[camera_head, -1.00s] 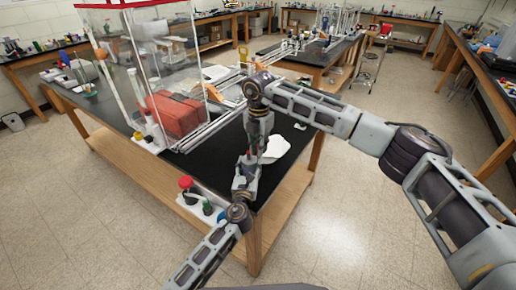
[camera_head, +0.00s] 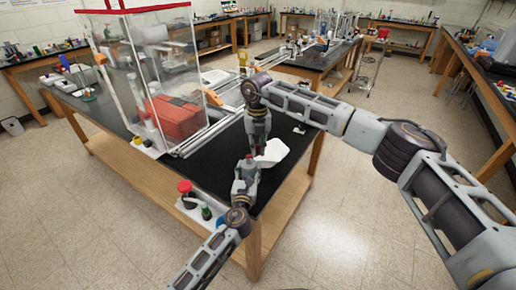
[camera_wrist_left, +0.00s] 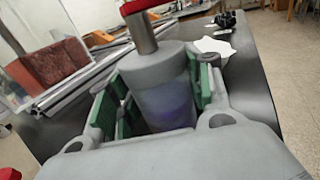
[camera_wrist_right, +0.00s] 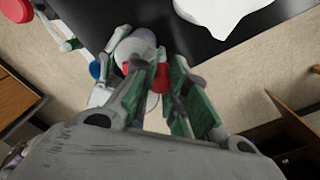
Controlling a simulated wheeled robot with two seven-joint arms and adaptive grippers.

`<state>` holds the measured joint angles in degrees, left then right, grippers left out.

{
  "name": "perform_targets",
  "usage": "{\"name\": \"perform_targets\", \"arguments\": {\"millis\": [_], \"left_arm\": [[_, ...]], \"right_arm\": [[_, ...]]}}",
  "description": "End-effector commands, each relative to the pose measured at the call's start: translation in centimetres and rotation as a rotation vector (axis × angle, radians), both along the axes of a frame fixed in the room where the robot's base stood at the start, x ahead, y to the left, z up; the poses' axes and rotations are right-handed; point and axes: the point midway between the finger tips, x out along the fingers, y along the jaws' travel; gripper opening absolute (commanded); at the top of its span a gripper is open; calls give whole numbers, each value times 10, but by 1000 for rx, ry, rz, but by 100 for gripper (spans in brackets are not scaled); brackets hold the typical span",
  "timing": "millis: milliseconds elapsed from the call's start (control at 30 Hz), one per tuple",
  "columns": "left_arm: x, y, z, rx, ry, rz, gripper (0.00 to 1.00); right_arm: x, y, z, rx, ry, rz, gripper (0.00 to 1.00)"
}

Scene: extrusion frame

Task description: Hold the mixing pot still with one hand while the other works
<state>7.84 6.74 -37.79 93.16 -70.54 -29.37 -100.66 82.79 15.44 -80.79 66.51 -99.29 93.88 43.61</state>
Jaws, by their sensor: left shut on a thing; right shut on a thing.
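The mixing pot (camera_wrist_left: 165,100) is a translucent purple-blue vessel with a grey top. A metal stem (camera_wrist_left: 143,34) rises from it to a red piece (camera_wrist_left: 138,6) at the upper edge of the left wrist view. My left gripper (camera_wrist_left: 158,112) has its green pads shut around the pot, which looks roughly upright. In the head view my left gripper (camera_head: 247,168) is low over the table's near corner. My right gripper (camera_head: 257,146) is just above it. In the right wrist view, my right gripper's green pads close around a red piece (camera_wrist_right: 160,78). The pot is mostly hidden in the head view.
A white irregular sheet (camera_head: 273,152) lies on the black tabletop beside the grippers. A small white rack with red- and green-topped items (camera_head: 190,200) sits at the near edge. A clear red-rimmed enclosure (camera_head: 140,75) and metal rails (camera_head: 205,135) stand behind.

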Motion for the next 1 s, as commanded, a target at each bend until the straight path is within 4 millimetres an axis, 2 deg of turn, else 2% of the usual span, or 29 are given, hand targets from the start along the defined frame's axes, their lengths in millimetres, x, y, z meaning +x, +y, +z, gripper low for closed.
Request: {"name": "perform_targets", "arguments": {"millis": [1000], "left_arm": [[0,0,-1,0,1,0,23]], "right_arm": [[20,18,0,0,-1,743,0]]}}
